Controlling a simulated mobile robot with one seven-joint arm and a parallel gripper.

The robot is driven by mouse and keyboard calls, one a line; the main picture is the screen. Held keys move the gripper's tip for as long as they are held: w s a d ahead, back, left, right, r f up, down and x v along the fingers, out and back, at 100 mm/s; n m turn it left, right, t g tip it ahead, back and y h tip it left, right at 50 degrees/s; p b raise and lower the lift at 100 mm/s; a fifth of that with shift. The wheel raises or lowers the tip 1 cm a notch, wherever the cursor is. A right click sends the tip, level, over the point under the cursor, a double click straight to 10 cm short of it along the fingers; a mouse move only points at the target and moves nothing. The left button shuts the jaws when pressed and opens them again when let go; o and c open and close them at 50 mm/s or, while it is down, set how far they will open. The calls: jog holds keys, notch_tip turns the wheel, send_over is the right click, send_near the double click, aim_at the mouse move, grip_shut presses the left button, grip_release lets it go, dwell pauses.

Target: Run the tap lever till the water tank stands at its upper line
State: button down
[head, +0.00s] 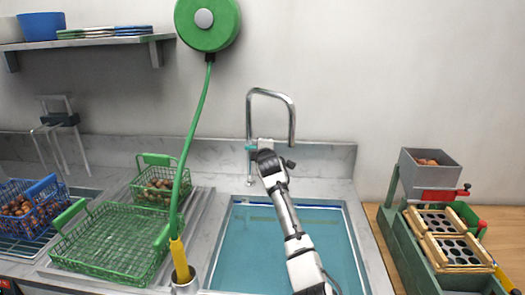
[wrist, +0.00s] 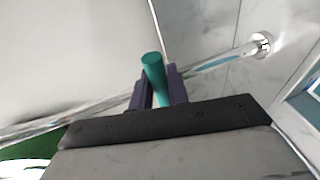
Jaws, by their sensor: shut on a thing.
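The chrome tap (head: 292,118) rises behind the sink with its spout bent over it. Its teal lever (head: 250,148) sticks out at the left of the tap body. My gripper (head: 259,150) is at the lever, and the arm reaches up across the sink. In the wrist view the green lever (wrist: 153,68) stands between the two dark fingers of my gripper (wrist: 159,88), which are shut on it. The water tank (head: 232,203) is the sunken basin with a pale rim and blue-teal inside.
Left of the basin are an empty green wire basket (head: 110,240), a smaller green basket (head: 152,170) of chestnuts and a blue basket (head: 30,190) of chestnuts. A green hose (head: 192,135) hangs from a reel (head: 208,22). A green machine (head: 400,250) stands right.

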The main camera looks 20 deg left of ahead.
jog(key=shift+r+n, duration=0.25)
jog(key=shift+n, duration=0.05)
dwell(0.4)
jog(key=c, duration=1.4)
grip_release()
jog(key=shift+f, duration=0.1)
jog(key=shift+s+d, duration=0.2)
jog(key=shift+s, duration=0.1)
jog(key=b+v, duration=0.4)
jog(key=v, duration=0.9)
jog(key=shift+s+a, duration=0.1)
